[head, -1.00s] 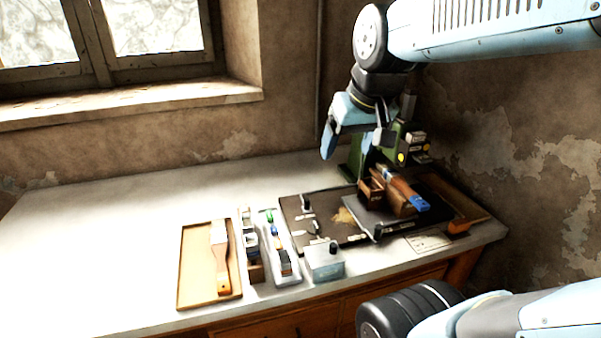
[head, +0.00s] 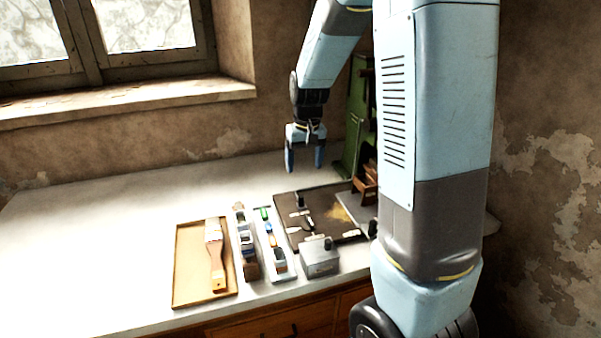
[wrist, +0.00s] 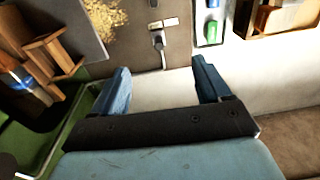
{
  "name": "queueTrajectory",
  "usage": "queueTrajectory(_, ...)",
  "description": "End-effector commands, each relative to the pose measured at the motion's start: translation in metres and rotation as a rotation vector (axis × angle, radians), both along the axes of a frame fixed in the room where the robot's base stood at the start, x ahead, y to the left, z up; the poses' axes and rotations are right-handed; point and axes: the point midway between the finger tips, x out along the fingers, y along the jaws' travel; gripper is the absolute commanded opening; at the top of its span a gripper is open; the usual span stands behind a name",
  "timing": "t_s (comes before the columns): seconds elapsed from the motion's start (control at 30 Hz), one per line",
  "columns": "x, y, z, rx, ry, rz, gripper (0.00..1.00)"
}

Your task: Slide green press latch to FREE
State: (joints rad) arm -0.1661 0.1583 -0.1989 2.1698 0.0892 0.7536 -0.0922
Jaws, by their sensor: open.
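The green press (head: 355,120) stands at the back right of the bench in the head view, largely hidden behind my arm. Part of its green body also shows at the lower left of the wrist view (wrist: 52,128). I cannot pick out the green latch or its FREE mark in either view. My gripper (head: 304,163) is open and empty, pointing down above the back of the bench, left of the press. In the wrist view its two fingers (wrist: 160,78) are spread over bare bench beside the dark board, touching nothing.
The dark board (head: 322,208) carries black knobs and white labels. A grey box (head: 320,259), a pale tray of small parts (head: 280,275) and a tan tray (head: 185,290) with a brush (head: 216,258) stand left and front. The bench's left side is clear.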

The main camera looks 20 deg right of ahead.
Motion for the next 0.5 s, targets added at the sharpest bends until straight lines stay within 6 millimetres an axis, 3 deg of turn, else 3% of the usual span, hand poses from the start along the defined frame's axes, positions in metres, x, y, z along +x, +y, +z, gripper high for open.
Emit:
queueTrajectory(0.03,0.007,0.000,-0.013,-0.007,0.019,0.001,0.77)
queueTrajectory(0.2,0.023,0.000,-0.041,-0.021,0.052,0.002,0.77)
queueTrajectory(0.5,0.029,-0.001,-0.068,-0.028,0.069,0.001,0.77)
